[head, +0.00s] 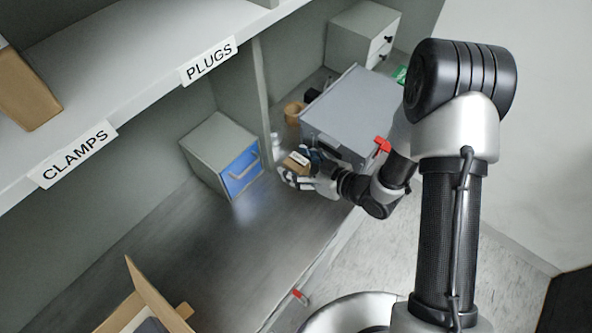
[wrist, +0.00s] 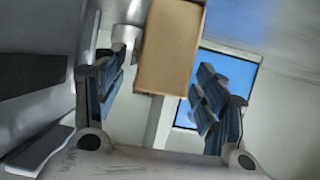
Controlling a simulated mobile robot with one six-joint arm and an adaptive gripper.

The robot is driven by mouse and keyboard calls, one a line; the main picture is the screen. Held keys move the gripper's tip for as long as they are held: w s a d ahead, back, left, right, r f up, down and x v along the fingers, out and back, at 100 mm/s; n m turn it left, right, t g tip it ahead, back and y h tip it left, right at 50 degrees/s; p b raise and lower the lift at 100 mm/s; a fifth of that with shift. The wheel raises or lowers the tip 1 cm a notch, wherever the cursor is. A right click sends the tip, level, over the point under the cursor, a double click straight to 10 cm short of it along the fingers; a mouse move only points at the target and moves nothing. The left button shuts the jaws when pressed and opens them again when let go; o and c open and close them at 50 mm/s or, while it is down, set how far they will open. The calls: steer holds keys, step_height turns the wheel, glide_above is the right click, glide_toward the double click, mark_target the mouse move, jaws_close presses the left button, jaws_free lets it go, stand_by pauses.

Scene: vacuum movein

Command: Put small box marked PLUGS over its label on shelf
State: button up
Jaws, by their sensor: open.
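A small brown cardboard box (head: 295,163) with a white label stands on the lower work surface; its print is too small to read. My gripper (head: 303,178) is at the box, low over the surface. In the wrist view the box (wrist: 170,45) shows between the open fingers, with visible gaps beside it, so it is not clamped. The shelf label PLUGS (head: 208,62) is on the front edge of the upper shelf (head: 140,60), up and left of my gripper. The shelf above that label looks bare.
A grey cabinet with a blue drawer (head: 240,170) stands just left of the gripper. A large grey case (head: 355,105) is close behind and right. A white bottle (head: 276,145) is near the box. Another box (head: 25,88) sits on the shelf near the CLAMPS label (head: 73,153).

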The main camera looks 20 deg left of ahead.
steer(key=shift+w+a+f, duration=0.2)
steer(key=shift+a, duration=0.2)
steer(key=c, duration=1.4)
steer(key=shift+r, duration=0.15)
